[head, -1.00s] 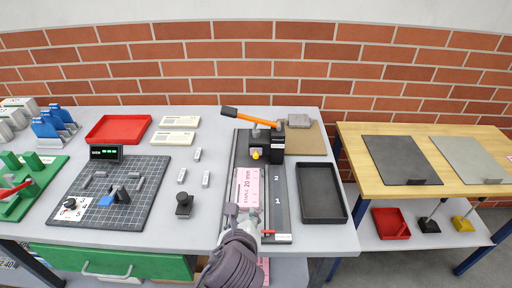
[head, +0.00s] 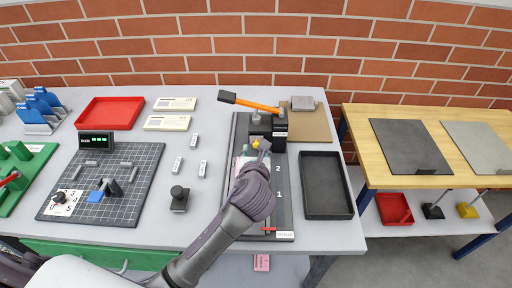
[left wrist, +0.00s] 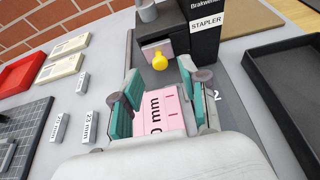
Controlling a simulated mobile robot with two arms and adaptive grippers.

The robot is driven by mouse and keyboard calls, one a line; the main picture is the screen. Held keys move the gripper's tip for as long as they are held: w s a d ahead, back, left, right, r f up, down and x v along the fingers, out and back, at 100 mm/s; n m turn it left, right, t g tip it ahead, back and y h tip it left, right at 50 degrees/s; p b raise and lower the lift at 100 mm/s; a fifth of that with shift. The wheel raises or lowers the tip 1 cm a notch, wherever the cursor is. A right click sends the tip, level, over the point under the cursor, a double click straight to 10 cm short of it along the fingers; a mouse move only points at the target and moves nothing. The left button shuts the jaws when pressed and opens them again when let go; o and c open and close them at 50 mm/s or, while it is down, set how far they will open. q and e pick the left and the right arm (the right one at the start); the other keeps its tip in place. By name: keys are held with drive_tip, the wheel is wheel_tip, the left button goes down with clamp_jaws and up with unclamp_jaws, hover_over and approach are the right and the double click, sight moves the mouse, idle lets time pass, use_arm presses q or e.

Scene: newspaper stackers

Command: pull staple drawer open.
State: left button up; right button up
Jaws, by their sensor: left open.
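The black stapler (head: 268,128) with an orange lever stands at the back of a dark numbered base. In the left wrist view, the staple drawer (left wrist: 151,50) is a small face low on the stapler (left wrist: 203,22), with a yellow knob (left wrist: 160,62). The knob (head: 256,143) shows small in the head view. My left gripper (head: 262,152) is in front of the stapler, over the base. In the left wrist view, its teal fingers (left wrist: 160,78) are open, one on each side of the line to the knob, with a gap before it. My right gripper is out of view.
A pink sheet (left wrist: 160,115) lies under my left gripper. A black tray (head: 326,185) stands to the right of the base. Small labelled blocks (head: 178,165) and a black knobbed piece (head: 180,199) lie left. A cork board (head: 310,122) lies behind right.

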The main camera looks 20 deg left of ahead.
use_arm(q)
drive_tip(key=shift+w+a+f, duration=0.1)
drive_tip(key=shift+w+f, duration=0.1)
drive_tip(key=shift+w, duration=0.35)
drive_tip(key=shift+w+a+f, duration=0.1)
drive_tip(key=shift+w+f, duration=0.05)
drive_tip(key=shift+w, duration=0.1)
drive_tip(key=shift+w+f, duration=0.1)
drive_tip(key=shift+w, duration=0.15)
drive_tip(key=shift+a, duration=0.1)
drive_tip(key=shift+c, duration=0.6)
clamp_jaws()
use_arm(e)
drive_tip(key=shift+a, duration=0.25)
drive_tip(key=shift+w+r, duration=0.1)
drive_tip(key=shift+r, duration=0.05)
